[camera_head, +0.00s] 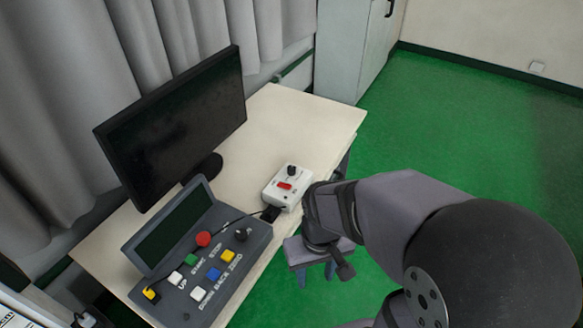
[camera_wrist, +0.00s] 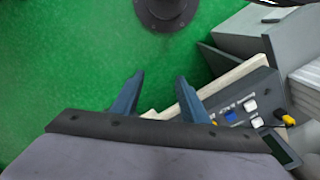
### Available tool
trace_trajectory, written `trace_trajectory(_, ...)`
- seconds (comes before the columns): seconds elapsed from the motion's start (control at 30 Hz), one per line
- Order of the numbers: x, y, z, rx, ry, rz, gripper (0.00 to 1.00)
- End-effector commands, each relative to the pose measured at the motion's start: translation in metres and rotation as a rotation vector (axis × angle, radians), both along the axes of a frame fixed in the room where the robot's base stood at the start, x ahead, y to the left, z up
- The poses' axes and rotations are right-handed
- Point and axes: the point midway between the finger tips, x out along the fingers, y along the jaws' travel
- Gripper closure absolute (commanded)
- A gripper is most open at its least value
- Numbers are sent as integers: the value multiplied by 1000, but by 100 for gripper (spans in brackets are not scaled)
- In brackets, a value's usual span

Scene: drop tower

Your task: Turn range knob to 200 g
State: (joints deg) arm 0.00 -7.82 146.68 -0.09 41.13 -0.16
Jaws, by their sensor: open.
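A small white box (camera_head: 275,194) sits on the desk near its front edge, right of the console. It carries a black knob (camera_head: 291,170) and a red part (camera_head: 285,186); its markings are too small to read, so I cannot tell the knob's setting. My gripper (camera_head: 316,274) hangs in front of the desk edge, below and right of the white box, apart from it and pointing down. In the wrist view my gripper (camera_wrist: 159,78) is open, with only green floor between its fingertips. I cannot make out the white box in the wrist view.
A grey console (camera_head: 158,278) with coloured buttons, a red knob and a black knob stands on the desk (camera_head: 315,122); it also shows in the wrist view (camera_wrist: 274,88). A monitor (camera_head: 175,125) stands behind. A dark cable lies between console and box. Right of the desk is open green floor.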

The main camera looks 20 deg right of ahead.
Motion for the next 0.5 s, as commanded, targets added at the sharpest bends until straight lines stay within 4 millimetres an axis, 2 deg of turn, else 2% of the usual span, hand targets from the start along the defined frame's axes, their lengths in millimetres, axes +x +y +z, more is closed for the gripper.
trace_trajectory(0.07,3,-1,-2,-3,-7,-2,57)
trace_trajectory(0.17,18,-8,-9,-18,-44,-8,57)
trace_trajectory(0.27,51,-22,-22,-48,-127,-20,57)
trace_trajectory(0.37,104,-44,-37,-90,-262,-32,57)
trace_trajectory(0.47,169,-69,-50,-128,-439,-34,57)
trace_trajectory(0.5,197,-80,-53,-139,-516,-31,57)
